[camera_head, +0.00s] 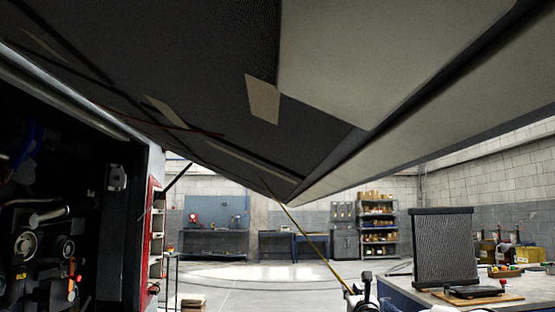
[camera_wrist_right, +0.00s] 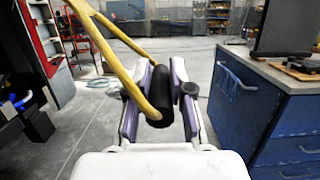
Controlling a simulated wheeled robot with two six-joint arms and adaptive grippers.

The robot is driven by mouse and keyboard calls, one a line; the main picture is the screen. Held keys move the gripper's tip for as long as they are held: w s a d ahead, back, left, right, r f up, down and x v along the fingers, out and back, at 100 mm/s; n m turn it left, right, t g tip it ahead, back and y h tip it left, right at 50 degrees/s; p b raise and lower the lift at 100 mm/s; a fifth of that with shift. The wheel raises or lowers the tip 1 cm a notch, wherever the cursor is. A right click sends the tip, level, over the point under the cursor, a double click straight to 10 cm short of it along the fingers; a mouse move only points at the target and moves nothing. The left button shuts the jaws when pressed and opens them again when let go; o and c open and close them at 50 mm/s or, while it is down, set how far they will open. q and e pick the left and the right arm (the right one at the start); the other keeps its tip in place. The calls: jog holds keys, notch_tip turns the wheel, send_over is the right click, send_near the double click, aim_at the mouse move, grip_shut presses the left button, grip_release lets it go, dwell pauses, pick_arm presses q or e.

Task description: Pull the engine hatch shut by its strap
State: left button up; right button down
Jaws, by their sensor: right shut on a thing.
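The engine hatch (camera_head: 190,75) is raised and fills the top of the head view, its dark underside showing. A yellow strap (camera_head: 310,236) runs from the hatch's lower edge down to my right gripper (camera_head: 362,291), and looks straight. In the right wrist view the strap (camera_wrist_right: 110,50) loops to a black grip (camera_wrist_right: 165,95). The right gripper (camera_wrist_right: 158,100) is shut on this grip, between its two pale fingers. My left gripper is in neither view. The open engine bay (camera_head: 60,235) is dark, at the left.
A blue workbench (camera_head: 392,289) at the right carries a radiator-like panel (camera_head: 443,248) and small items; it stands close to my right gripper. A red cabinet (camera_head: 153,240) stands beside the bay. Shelves (camera_head: 377,225) are at the back. The middle floor is clear.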

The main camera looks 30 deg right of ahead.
jog(key=shift+w+a+f+b, duration=0.1)
jog(key=shift+a+f+b, duration=0.1)
jog(key=shift+f+b, duration=0.35)
jog(key=shift+w+a+f+b, duration=0.15)
jog(key=shift+f+b, duration=0.1)
jog(key=shift+f, duration=0.55)
jog(key=w+a+f+b, duration=0.1)
jog(key=a+f+b, duration=0.3)
jog(key=f+b, duration=0.1)
jog(key=shift+w+f+b, duration=0.35)
jog(key=shift+f+b, duration=0.05)
jog(key=shift+f, duration=0.45)
jog(key=c, duration=0.5)
grip_release()
jog(key=shift+s+d+r, duration=0.1)
jog(key=shift+s+r, duration=0.05)
jog(key=shift+s, duration=0.15)
